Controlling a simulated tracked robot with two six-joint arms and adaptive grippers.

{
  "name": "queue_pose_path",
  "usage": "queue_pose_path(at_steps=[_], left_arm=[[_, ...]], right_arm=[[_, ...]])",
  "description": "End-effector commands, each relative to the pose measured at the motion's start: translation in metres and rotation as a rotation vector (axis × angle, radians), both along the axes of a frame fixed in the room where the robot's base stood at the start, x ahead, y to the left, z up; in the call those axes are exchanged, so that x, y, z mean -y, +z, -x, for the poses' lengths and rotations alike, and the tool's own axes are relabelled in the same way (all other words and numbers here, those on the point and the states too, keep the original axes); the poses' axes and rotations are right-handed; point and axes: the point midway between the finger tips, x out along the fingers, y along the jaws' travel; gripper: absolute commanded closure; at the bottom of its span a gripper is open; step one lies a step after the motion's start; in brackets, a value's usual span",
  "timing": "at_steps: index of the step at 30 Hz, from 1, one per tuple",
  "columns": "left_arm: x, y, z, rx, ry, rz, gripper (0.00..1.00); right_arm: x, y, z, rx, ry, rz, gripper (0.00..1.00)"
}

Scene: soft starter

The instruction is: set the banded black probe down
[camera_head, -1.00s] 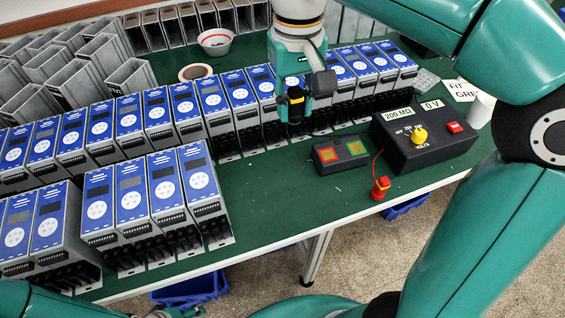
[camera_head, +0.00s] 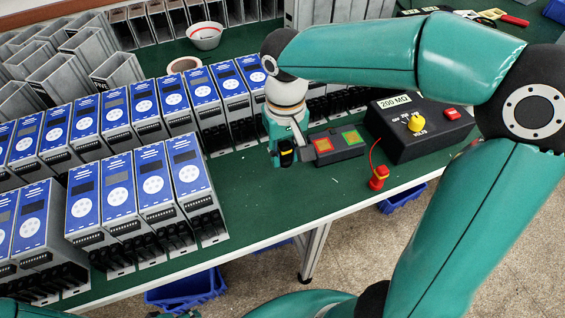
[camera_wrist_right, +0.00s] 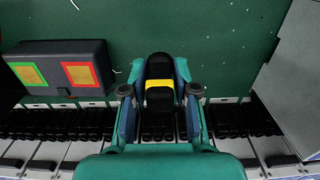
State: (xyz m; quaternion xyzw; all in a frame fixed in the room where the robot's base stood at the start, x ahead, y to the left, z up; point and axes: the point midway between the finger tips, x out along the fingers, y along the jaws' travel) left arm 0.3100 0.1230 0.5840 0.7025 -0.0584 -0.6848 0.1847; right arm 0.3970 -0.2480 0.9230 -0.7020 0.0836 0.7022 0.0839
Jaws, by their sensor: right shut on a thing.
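The black probe with a yellow band (camera_head: 287,157) is in my right gripper (camera_head: 285,145), low over the green bench just left of the small black box with two coloured pads (camera_head: 322,158). In the right wrist view the banded probe (camera_wrist_right: 160,72) stands between the two fingers of my right gripper (camera_wrist_right: 160,98), which is shut on it. Its lower end is hidden, so I cannot tell whether it touches the bench. Only a sliver of my left arm shows at the bottom left of the head view; its jaws cannot be made out.
A black tester with a yellow knob (camera_head: 416,123) stands to the right. A red probe (camera_head: 378,178) on a red lead is near the front edge. Rows of blue-faced starters (camera_head: 152,184) fill the left and back. Bare green bench (camera_head: 262,200) lies in front of my right gripper.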

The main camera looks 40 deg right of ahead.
Motion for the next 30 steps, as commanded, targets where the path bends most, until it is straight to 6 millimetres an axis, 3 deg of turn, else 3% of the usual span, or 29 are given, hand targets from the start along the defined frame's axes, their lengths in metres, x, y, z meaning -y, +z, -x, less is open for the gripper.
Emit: queue_pose_path(at_steps=[6,19,20,23,24,30], left_arm=[[0.000,-0.005,0.000,0.000,0.000,0.000,0.42],[0.000,-0.008,0.000,0.000,0.000,0.000,0.42],[0.000,-0.007,0.000,0.000,0.000,0.000,0.42],[0.000,-0.007,0.000,0.000,0.000,0.000,0.42],[0.000,-0.007,0.000,0.000,0.000,0.000,0.42],[0.000,-0.006,0.000,0.000,0.000,0.000,0.42]], right_arm=[[0.000,-0.032,0.001,-0.004,-0.001,0.000,1.00],[0.000,-0.039,0.000,0.000,-0.001,0.000,1.00],[0.000,-0.038,0.000,0.000,-0.001,0.000,0.66],[0.000,-0.037,0.000,0.000,-0.001,0.000,0.49],[0.000,-0.037,0.000,0.000,-0.001,0.000,0.46],[0.000,-0.037,0.000,-0.001,0.000,0.000,0.46]])
